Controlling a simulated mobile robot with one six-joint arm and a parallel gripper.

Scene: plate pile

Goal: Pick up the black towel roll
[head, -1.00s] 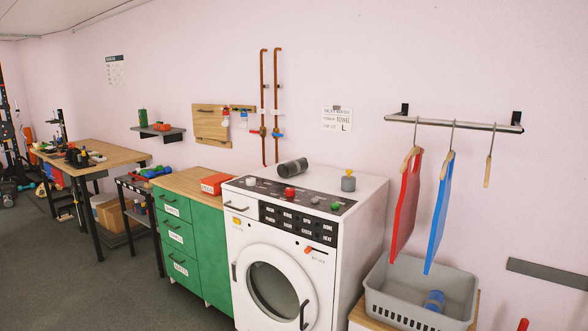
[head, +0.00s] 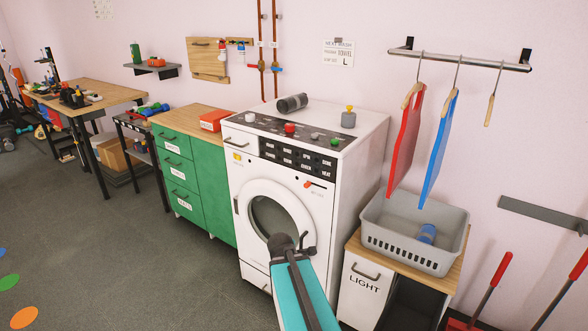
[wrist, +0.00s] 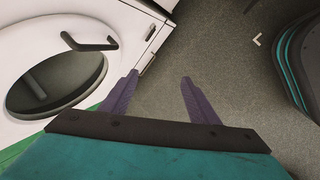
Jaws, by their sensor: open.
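The black towel roll (head: 291,103) lies on its side on top of the white washing machine (head: 365,135), behind the control panel and near the wall. It is dark grey to black and does not show in the wrist view. My gripper (wrist: 161,92) is open and empty, its two purple-grey fingers apart over the floor beside the machine's front. In the head view my teal arm is low in front of the machine, well below and in front of the roll. The arm covers part of the round door.
A grey weight-like object (head: 348,118) with a yellow top stands right of the roll. A red knob (head: 290,128) sits on the panel. A grey basket (head: 385,232) holds a blue roll (head: 427,234). Red and blue boards hang above it.

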